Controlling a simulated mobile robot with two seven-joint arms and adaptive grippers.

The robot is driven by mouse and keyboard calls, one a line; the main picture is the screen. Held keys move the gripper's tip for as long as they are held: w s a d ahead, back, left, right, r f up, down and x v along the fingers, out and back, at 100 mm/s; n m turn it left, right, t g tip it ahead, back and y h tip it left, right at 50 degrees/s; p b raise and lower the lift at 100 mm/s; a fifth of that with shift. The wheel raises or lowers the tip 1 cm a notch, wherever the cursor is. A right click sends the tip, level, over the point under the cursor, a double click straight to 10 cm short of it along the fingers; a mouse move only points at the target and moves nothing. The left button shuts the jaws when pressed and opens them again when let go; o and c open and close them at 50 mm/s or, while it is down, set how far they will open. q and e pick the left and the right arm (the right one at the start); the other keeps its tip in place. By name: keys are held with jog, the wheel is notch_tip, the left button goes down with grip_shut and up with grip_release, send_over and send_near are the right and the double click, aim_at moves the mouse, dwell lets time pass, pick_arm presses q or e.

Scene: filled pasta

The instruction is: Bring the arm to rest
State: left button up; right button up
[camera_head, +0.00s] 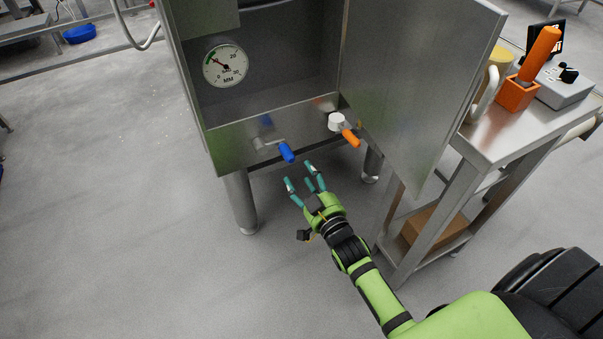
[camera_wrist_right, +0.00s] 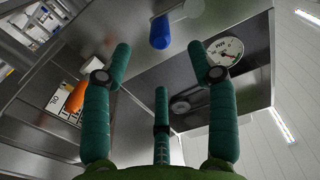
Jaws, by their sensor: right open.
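My right gripper (camera_head: 306,182) is open and empty, with its teal fingers spread. In the head view it is below and in front of the open steel cabinet (camera_head: 268,142), apart from the valve handles. The fingers also show in the right wrist view (camera_wrist_right: 161,85), with nothing between them. The blue valve handle (camera_head: 287,152) is just above the fingers in the head view; it also shows in the right wrist view (camera_wrist_right: 160,32). The orange valve handle (camera_head: 350,138) is to its right. My left gripper is not in view.
The cabinet's open door (camera_head: 425,90) stands to the right of the arm. A steel side table (camera_head: 510,132) beside it bears an orange holder (camera_head: 516,94) and a grey box (camera_head: 566,88). A round gauge (camera_head: 226,66) is inside the cabinet. The floor (camera_head: 110,220) at left is clear.

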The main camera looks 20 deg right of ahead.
jog(key=shift+f, duration=0.1)
jog(key=s+a+f+g, duration=0.1)
jog(key=s+f+g, duration=0.3)
jog(key=f, duration=1.1)
jog(key=s+f+n+g, duration=0.2)
jog(key=s+f+g, duration=0.5)
jog(key=s+f, duration=1.15)
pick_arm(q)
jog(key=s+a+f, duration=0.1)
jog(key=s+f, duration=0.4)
pick_arm(e)
jog(key=s+f+g, duration=0.3)
jog(key=s+f, duration=0.4)
jog(key=s, duration=0.3)
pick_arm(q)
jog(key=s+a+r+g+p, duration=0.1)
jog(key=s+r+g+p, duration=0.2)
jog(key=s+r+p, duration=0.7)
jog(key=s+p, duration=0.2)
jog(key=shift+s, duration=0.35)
pick_arm(e)
jog(key=s+d+r+g, duration=0.1)
jog(key=s+r+g, duration=0.2)
jog(key=s+r, duration=0.7)
jog(key=shift+s+d+h, duration=0.15)
jog(key=shift+s+h, duration=0.15)
jog(key=shift+s, duration=0.45)
